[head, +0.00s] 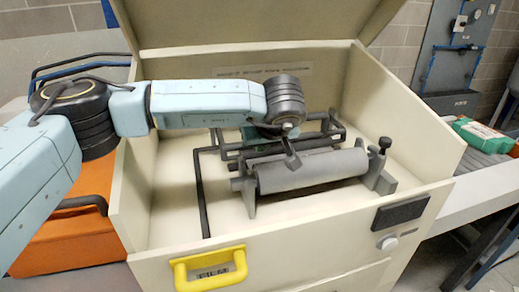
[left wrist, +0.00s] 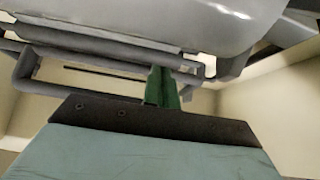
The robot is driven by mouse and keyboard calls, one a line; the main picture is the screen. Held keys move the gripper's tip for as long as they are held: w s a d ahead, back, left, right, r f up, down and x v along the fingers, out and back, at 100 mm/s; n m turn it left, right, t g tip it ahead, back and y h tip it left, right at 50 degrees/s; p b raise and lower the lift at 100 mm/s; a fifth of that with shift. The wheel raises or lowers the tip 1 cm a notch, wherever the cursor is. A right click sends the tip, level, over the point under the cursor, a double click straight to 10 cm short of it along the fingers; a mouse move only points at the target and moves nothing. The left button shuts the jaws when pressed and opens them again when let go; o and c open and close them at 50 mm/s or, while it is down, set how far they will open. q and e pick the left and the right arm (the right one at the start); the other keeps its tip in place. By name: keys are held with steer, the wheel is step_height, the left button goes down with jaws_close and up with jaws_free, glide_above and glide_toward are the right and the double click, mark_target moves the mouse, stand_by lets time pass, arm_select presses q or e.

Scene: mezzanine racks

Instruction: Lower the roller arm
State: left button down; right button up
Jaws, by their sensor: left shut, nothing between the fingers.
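A grey roller (head: 312,171) lies across a bracketed stand inside a cream box, and it fills the top of the left wrist view (left wrist: 190,22). A dark bar frame (head: 203,195), apparently the roller arm, runs around and behind the roller. Its bars also show in the left wrist view (left wrist: 100,88). My left gripper (left wrist: 163,72) has green fingers closed together with nothing between them. They are close to the bars; whether they touch cannot be told. In the head view my wrist mostly hides this gripper behind the roller. My right gripper is not in view.
The cream box (head: 132,195) has high side walls and a raised lid (head: 250,22). A yellow handle (head: 210,268) is on its front. An orange container (head: 70,240) stands at left. A white bench (head: 475,205) with a green-and-white box (head: 482,134) is at right.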

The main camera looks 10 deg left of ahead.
arm_select(q)
steer(key=v, duration=0.9)
steer(key=shift+s+r, duration=0.15)
